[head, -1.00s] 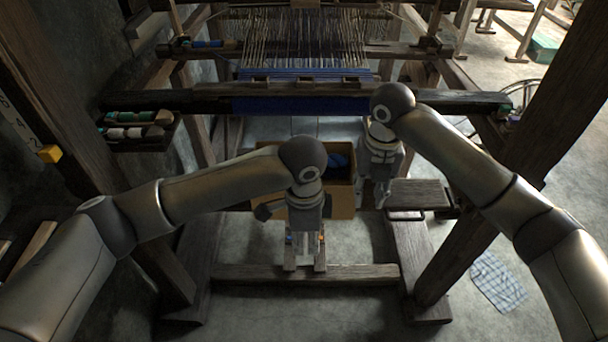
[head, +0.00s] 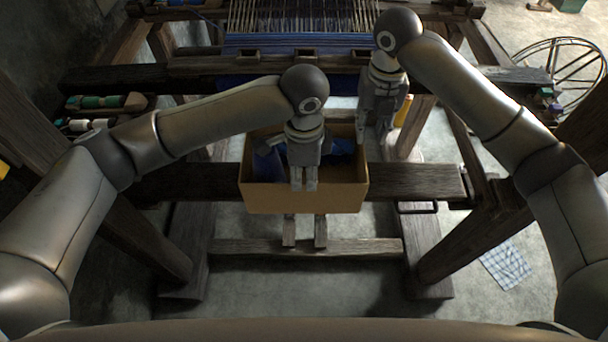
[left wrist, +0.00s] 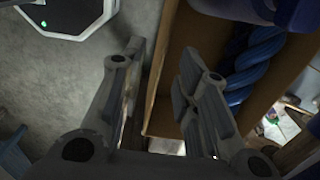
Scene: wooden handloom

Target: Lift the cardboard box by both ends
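The open-topped cardboard box (head: 305,199) sits in the middle of the head view on a dark wooden board, with blue bundles (head: 335,150) inside. In the left wrist view, its brown wall (left wrist: 165,75) runs between my left gripper's fingers. My left gripper (head: 304,184) points down at the near wall. One finger is outside the wall and the other is over the inside, with a visible gap between them, so it is open. My right gripper (head: 374,132) points down by the box's far right corner. Its fingertips are partly hidden, and I cannot tell their opening or contact.
The dark board (head: 420,182) extends to both sides of the box. The loom's warp and blue cloth (head: 290,45) are behind it. Loom posts stand at both sides. Pedals (head: 320,230) lie below. A spoked wheel (head: 560,75) and checked cloth (head: 505,265) are at right.

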